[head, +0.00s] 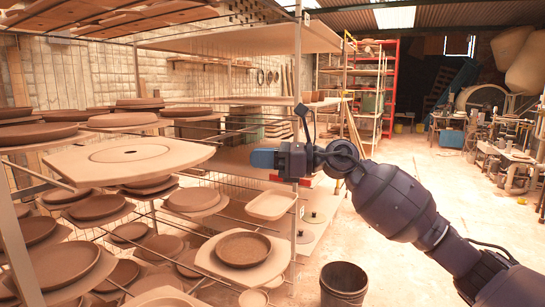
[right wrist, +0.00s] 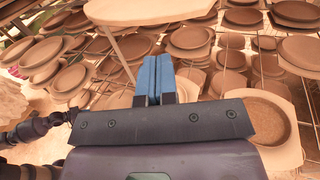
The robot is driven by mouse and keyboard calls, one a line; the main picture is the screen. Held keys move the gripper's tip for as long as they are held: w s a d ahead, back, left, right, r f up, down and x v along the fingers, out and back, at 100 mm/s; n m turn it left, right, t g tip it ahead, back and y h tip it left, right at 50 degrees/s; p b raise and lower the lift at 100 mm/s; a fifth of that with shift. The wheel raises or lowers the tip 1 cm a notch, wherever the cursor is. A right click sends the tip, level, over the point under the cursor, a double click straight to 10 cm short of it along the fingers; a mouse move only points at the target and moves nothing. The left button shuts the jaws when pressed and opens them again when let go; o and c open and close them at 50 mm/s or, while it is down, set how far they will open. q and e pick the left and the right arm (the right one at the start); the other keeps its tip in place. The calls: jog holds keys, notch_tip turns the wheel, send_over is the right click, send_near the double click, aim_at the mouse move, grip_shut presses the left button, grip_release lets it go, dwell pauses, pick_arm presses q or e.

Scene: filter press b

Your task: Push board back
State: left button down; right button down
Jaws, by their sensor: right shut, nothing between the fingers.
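A pale board (head: 72,165) with rounded corners lies on the rods of the drying rack at the left of the head view and juts out toward the aisle. My right gripper (head: 263,159) has blue fingertips, is shut and empty, and points left toward the board. A gap shows between the fingertips and the board's right corner in the head view. In the right wrist view the fingertips (right wrist: 154,78) show together, below the edge of a pale board (right wrist: 150,12) at the top. My left gripper is not in view.
The rack holds several boards with clay plates, including a plate on a board (head: 243,249) low in front. A rack post (head: 297,90) stands just behind my right gripper. A dark bucket (head: 343,284) stands on the floor. The aisle on the right is open.

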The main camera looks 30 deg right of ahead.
jog(key=p, duration=0.1)
send_near(188, 153)
jog(key=x, duration=0.3)
jog(key=shift+s+f, duration=0.15)
jog(key=shift+f, duration=0.1)
jog(key=shift+a, duration=0.1)
jog(key=shift+w+a+r, duration=0.1)
jog(key=shift+w+a, duration=0.2)
jog(key=shift+a, duration=0.05)
jog(key=x, duration=0.6)
jog(key=shift+p, duration=0.35)
